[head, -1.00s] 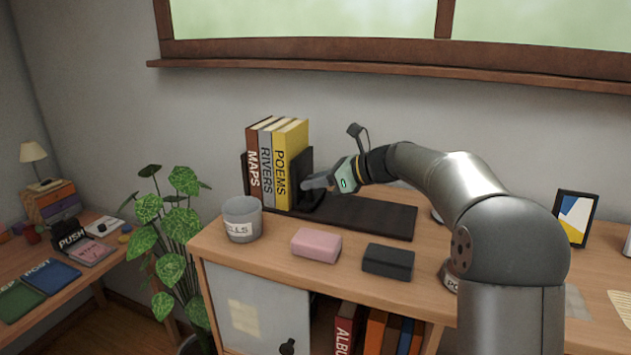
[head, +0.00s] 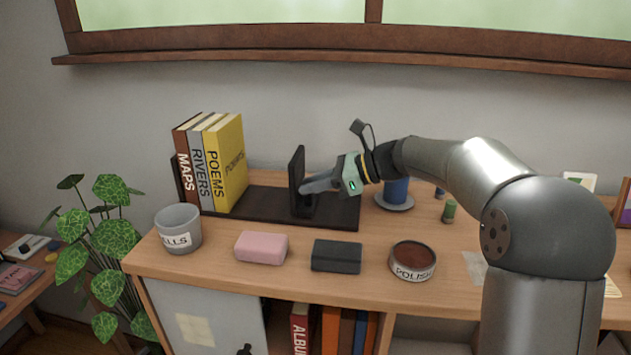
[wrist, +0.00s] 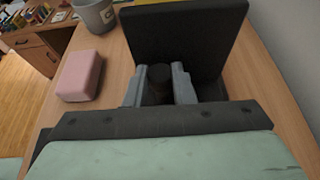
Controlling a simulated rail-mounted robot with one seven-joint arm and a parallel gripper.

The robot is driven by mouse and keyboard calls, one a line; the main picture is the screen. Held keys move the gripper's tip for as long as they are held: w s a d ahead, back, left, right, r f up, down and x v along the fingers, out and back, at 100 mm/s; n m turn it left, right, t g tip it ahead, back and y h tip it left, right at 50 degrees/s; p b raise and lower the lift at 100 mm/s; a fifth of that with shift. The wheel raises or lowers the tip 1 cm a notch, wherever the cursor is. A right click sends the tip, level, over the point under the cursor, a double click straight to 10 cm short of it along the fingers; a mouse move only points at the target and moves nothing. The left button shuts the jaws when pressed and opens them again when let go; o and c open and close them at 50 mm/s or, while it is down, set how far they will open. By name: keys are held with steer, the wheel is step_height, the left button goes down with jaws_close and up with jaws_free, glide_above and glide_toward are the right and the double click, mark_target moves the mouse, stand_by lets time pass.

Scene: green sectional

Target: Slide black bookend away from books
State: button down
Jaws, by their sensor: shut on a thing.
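The black bookend (head: 296,172) stands upright on a dark base board (head: 262,207), near the board's right end. Three books, MAPS (head: 184,165), RIVERS (head: 198,165) and POEMS (head: 228,165), stand at the board's left end, with a wide gap between POEMS and the bookend. My gripper (head: 308,188) reaches in from the right and is shut on the bookend's knob. In the wrist view, my gripper (wrist: 159,88) has its two grey fingers on either side of the dark round knob (wrist: 160,75), with the bookend's plate (wrist: 185,35) behind.
A grey cup (head: 178,230), a pink block (head: 261,248), a dark block (head: 336,256) and a POLISH tin (head: 412,262) line the front of the desk. A blue mug (head: 396,190) on a saucer stands right of the board, under my arm.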

steer(key=c, duration=1.2)
jaws_free()
steer(key=b+v, duration=0.1)
steer(key=v, duration=1.6)
steer(key=shift+d+b, duration=0.2)
steer(key=shift+b, duration=0.15)
